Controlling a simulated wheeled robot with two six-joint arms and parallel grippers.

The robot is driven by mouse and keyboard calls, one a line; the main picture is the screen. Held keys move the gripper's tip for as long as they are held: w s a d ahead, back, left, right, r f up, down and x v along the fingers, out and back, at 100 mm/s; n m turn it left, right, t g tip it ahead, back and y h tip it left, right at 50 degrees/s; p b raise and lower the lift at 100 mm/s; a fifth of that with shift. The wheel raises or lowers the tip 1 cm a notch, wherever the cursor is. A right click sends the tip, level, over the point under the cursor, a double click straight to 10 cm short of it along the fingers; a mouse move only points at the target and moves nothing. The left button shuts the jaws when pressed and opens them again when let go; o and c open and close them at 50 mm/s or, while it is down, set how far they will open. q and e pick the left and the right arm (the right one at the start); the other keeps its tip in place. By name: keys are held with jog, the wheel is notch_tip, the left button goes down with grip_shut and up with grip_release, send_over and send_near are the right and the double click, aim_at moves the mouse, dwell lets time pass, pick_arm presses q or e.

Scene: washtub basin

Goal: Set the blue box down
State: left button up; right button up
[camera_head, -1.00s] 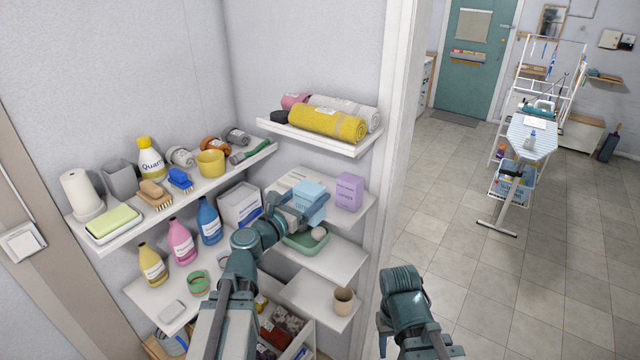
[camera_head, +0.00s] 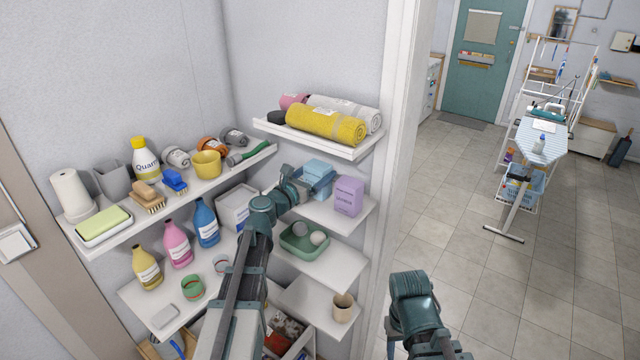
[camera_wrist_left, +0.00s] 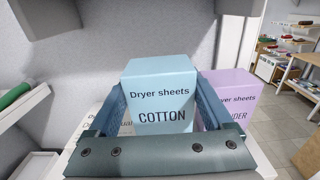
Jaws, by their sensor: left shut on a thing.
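The blue box (camera_head: 318,170) is held in my left gripper (camera_head: 312,184) at the upper right shelf (camera_head: 338,217). In the left wrist view the blue box (camera_wrist_left: 160,95) reads "Dryer sheets COTTON" and stands upright between the two fingers of my left gripper (camera_wrist_left: 160,100). A purple box (camera_head: 348,195) stands on the same shelf just to its right; it also shows in the left wrist view (camera_wrist_left: 232,95). The blue box's bottom is hidden by the gripper, so I cannot tell whether it touches the shelf. My right arm's end (camera_head: 410,305) is low, away from the shelves; its jaws are unclear.
A shelf with rolled towels (camera_head: 325,124) hangs above the boxes. Below is a green tray (camera_head: 304,240) with round items, and a beige cup (camera_head: 342,307) lower still. A white box (camera_head: 237,206) and bottles stand left. The shelf's front strip is bare.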

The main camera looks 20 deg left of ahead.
pick_arm(q)
notch_tip(320, 180, down, 3)
jog(key=shift+r+b, duration=0.15)
jog(key=shift+b, duration=0.45)
jog(key=shift+f+b, duration=0.35)
jog(key=shift+b, duration=0.1)
jog(key=shift+s, duration=0.2)
pick_arm(e)
notch_tip(320, 180, down, 3)
jog(key=shift+d+f, duration=0.1)
jog(key=shift+f, duration=0.05)
pick_arm(q)
jog(key=shift+w, duration=0.1)
pick_arm(e)
jog(key=shift+w, duration=0.1)
jog(key=shift+f, duration=0.15)
pick_arm(q)
jog(key=o, duration=1.2)
jog(key=shift+f, duration=0.1)
jog(key=shift+o, duration=0.2)
